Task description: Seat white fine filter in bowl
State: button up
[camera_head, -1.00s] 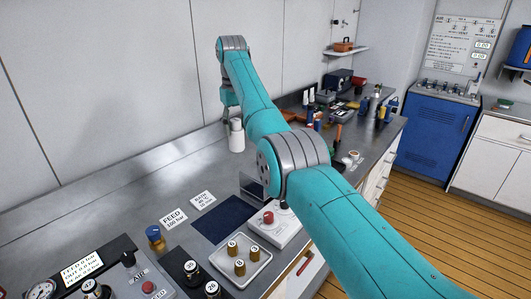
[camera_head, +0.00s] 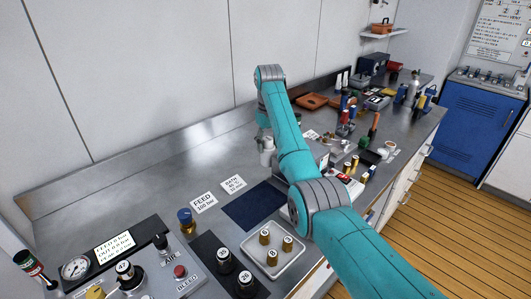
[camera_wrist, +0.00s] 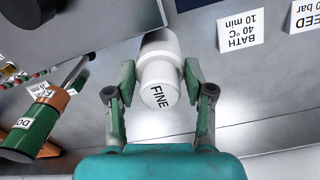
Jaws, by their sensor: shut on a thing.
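The white fine filter (camera_wrist: 160,80) is a white cylinder marked "FINE". In the wrist view my gripper (camera_wrist: 158,82) is shut on it, with one finger pad on each side. In the head view the filter (camera_head: 267,150) hangs from my gripper (camera_head: 265,138) near the back of the steel bench, just behind the dark blue mat. I cannot tell how far it is above the bench. I cannot make out the bowl for certain in either view.
A BATH card (camera_head: 232,184) and a FEED card (camera_head: 203,202) stand on the bench (camera_head: 140,185). A tray (camera_head: 250,249) holds several brass fittings. A control panel (camera_head: 125,262) is at front left. A green cylinder (camera_wrist: 28,130) lies left in the wrist view. Tools crowd the right.

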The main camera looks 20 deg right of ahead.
aim_at(268, 154)
jog(key=shift+f, duration=2.1)
jog(key=shift+f, duration=0.1)
jog(key=o, duration=1.2)
